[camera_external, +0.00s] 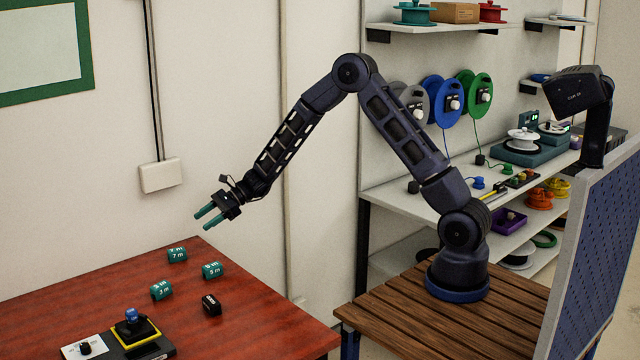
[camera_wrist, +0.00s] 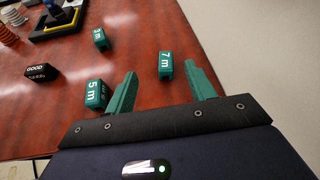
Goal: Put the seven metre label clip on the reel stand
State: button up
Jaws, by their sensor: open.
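The teal seven metre label clip (camera_external: 177,254) lies on the red-brown table near its back edge, marked "7 m". My gripper (camera_external: 200,222) is open and empty, with teal fingers, in the air above and beyond the table's back edge. In the wrist view the seven metre clip (camera_wrist: 165,65) shows between the fingertips, apart from them. A black stand with a yellow-edged square and a blue top (camera_external: 136,328) stands at the table's front; it looks like the reel stand. It also shows, cut off, in the wrist view (camera_wrist: 60,14).
A "5 m" clip (camera_external: 213,270), a "3 m" clip (camera_external: 161,290) and a black "GOOD" clip (camera_wrist: 42,72) lie nearby. The five metre clip is close to the left finger in the wrist view. Shelves with cable reels (camera_external: 437,101) stand at the right.

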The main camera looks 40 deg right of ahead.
aim_at(178, 249)
jog(key=a+f, duration=0.1)
jog(key=f, duration=0.1)
jog(key=w+a+f+m, duration=0.1)
jog(key=a+f+m, duration=0.1)
jog(key=f, duration=0.1)
jog(key=shift+w+f+t, duration=0.35)
jog(key=shift+w+t, duration=0.05)
jog(key=shift+m, duration=0.3)
jog(key=x, duration=0.5)
jog(key=shift+a, duration=0.1)
jog(key=x, duration=0.5)
jog(key=shift+s+f, duration=0.15)
jog(key=shift+s, duration=0.25)
jog(key=shift+w+a+f, duration=0.1)
jog(key=shift+a, duration=0.15)
jog(key=c, duration=1.1)
